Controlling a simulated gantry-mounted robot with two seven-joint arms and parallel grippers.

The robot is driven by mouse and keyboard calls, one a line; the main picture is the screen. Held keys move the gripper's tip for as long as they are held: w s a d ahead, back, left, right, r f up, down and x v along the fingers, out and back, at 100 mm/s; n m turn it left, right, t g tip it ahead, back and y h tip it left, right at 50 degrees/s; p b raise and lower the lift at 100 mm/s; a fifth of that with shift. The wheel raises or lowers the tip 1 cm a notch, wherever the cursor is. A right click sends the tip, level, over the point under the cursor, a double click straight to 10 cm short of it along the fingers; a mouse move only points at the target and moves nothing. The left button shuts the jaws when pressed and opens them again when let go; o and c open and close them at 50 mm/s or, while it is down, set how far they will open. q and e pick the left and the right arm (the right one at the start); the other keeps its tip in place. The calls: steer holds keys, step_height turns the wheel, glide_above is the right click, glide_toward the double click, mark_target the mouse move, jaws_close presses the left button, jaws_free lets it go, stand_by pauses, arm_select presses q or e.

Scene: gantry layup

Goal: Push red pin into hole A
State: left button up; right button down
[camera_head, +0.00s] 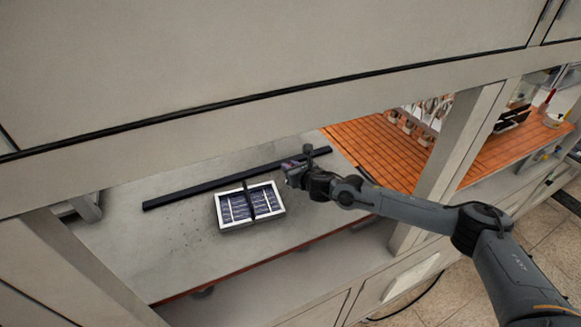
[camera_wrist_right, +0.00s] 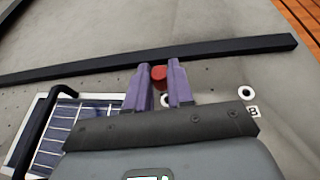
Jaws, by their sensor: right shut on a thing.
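The red pin (camera_wrist_right: 159,72) shows in the right wrist view between the purple fingertips of my right gripper (camera_wrist_right: 160,84), which is shut on it. In the head view my right gripper (camera_head: 289,166) is over the grey worktop, just right of the framed panel; the pin is too small to make out there. A pale ring (camera_wrist_right: 165,100) shows partly between the fingers in the wrist view, with any label hidden. A ringed hole marked B (camera_wrist_right: 246,93) lies to the right of the fingers. I cannot tell whether the pin touches a hole. My left gripper is not in view.
A white-framed solar panel with a black handle (camera_head: 283,211) lies left of my right gripper. A long black bar (camera_head: 215,183) lies behind it on the grey worktop (camera_head: 150,243). Cabinet posts (camera_head: 445,150) and an overhead cabinet (camera_head: 250,60) bound the space.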

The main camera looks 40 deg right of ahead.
steer(key=shift+f+b, duration=0.6)
steer(key=shift+f, duration=0.4)
steer(key=shift+b, duration=0.3)
stand_by(0.5)
stand_by(0.9)
steer(key=shift+f+b, duration=0.15)
steer(key=shift+b, duration=0.15)
steer(key=shift+f+b, duration=1.4)
steer(key=shift+f, duration=0.05)
steer(key=c, duration=0.9)
jaws_free()
steer(key=shift+r, duration=0.1)
